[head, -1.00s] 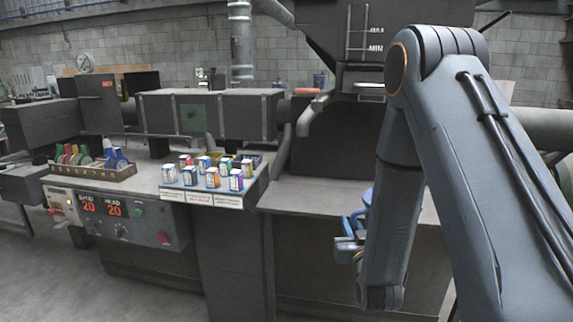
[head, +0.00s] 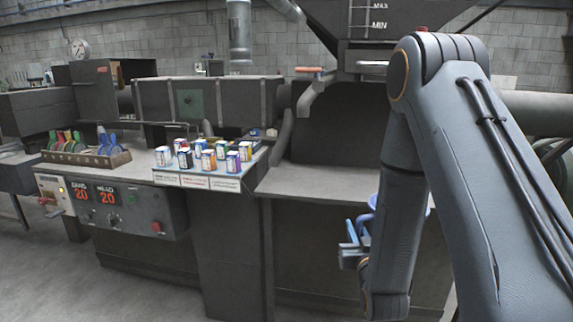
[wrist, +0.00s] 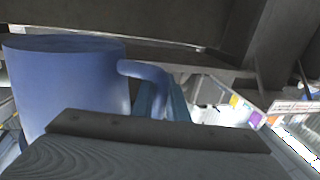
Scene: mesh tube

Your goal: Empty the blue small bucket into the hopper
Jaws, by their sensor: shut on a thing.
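My gripper (head: 354,240) is at the lower right of the head view, in front of the machine's bench, mostly behind my own arm. In the wrist view it is shut on the handle of the blue small bucket (wrist: 72,85), which fills the left of that view and looks upright. In the head view only slivers of the bucket (head: 373,201) show past my arm; its contents are hidden. The dark hopper (head: 348,38), with MAX and MIN marks and a ladder-like gauge, stands at the top, behind and above my arm.
The bench top (head: 315,185) is bare left of my arm. A curved dark pipe (head: 283,135) rises beside the hopper.

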